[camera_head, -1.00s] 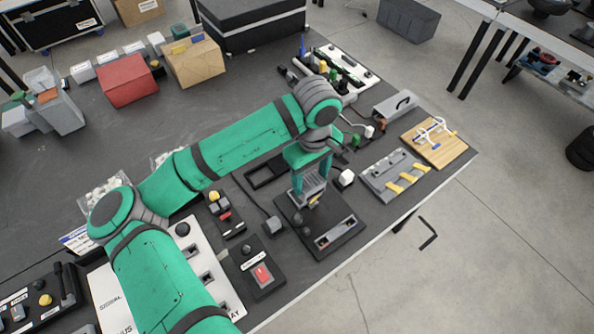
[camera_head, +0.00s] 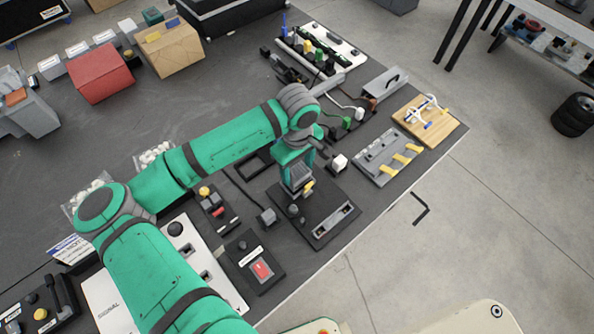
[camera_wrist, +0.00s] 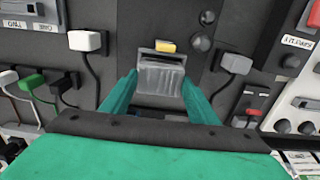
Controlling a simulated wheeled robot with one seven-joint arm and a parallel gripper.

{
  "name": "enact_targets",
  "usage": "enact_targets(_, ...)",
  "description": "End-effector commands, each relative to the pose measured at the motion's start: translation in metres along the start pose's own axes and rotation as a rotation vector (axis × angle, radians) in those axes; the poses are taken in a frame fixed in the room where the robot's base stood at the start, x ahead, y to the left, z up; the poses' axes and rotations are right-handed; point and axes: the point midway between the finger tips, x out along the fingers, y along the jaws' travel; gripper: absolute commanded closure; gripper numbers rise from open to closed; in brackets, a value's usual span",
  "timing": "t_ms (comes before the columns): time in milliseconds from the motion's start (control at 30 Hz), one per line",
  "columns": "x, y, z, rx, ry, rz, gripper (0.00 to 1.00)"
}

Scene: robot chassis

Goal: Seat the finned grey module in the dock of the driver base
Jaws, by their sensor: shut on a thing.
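The finned grey module (camera_wrist: 160,75) is held between the two teal fingers of my gripper (camera_wrist: 160,82) in the wrist view. In the head view my gripper (camera_head: 298,176) points down over the far left part of the driver base (camera_head: 332,240), a black plate with round knobs and a framed slot. The module (camera_head: 299,180) is at that end, beside a small yellow part (camera_wrist: 166,46). The dock is mostly hidden under the module and fingers. I cannot tell whether the module is seated or just above the dock.
A grey cable plug block (camera_head: 267,216) lies just left of the base, and a white plug (camera_head: 340,162) is behind it. A grey plate with yellow levers (camera_head: 388,158) is at the right, near the table edge.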

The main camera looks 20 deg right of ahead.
Motion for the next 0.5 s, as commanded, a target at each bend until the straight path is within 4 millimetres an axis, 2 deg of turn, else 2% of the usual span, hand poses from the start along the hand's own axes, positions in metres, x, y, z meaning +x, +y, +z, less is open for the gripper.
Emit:
enact_targets(133, 0.017, -0.001, 0.0, 0.0, -0.001, -0.001, 0.74)
enact_targets(500, 0.021, -0.001, 0.0, -0.002, -0.001, 0.0, 0.74)
